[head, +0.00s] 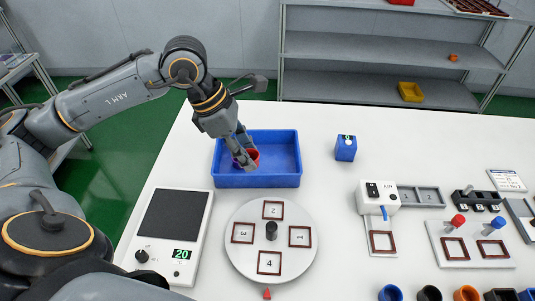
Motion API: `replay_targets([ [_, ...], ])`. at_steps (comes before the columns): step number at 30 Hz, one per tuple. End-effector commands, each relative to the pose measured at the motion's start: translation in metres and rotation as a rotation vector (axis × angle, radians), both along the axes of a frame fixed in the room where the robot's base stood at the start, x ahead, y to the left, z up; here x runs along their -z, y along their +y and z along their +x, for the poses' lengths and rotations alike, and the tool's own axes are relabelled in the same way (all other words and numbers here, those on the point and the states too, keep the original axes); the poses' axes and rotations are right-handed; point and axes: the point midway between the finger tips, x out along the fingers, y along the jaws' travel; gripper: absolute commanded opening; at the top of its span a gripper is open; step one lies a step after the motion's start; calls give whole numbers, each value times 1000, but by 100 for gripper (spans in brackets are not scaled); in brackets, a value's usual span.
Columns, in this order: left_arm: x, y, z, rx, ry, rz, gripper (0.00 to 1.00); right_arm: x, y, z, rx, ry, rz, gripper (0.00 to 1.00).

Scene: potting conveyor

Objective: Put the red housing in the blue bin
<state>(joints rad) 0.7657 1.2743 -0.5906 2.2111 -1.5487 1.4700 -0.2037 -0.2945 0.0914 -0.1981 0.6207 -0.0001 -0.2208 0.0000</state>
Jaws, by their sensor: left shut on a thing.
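The blue bin (270,181) is an open rectangular box on the white table, left of the middle. My left gripper (248,162) reaches down over the left part of the bin. It is shut on the red housing (253,155), which is partly hidden by the fingers. The housing shows within the outline of the bin's opening; I cannot tell whether it touches the floor of the bin. My right gripper is out of view.
A white turntable (240,261) with numbered squares stands in front of the bin. A scale (176,220) is at left. A small blue block (345,148) and a white dispenser (378,197) stand to the right. Several coloured cups line the front right edge.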

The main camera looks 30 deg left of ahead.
Motion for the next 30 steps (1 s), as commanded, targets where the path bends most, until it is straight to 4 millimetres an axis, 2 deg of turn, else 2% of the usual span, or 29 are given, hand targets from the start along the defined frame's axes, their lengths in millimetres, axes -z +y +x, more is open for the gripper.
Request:
replay_targets([
  [7, 22, -1, 60, -3, 5, -5, 20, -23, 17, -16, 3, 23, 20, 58],
  [9, 30, 0, 77, -2, 4, -5, 20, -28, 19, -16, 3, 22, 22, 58],
  [15, 69, 1, 107, -2, 5, -2, 20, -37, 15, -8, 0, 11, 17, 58],
  [25, 93, 2, 125, -1, 2, -1, 20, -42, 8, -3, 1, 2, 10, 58],
  [30, 116, 2, 124, -2, 6, -1, 20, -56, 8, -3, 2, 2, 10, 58],
])
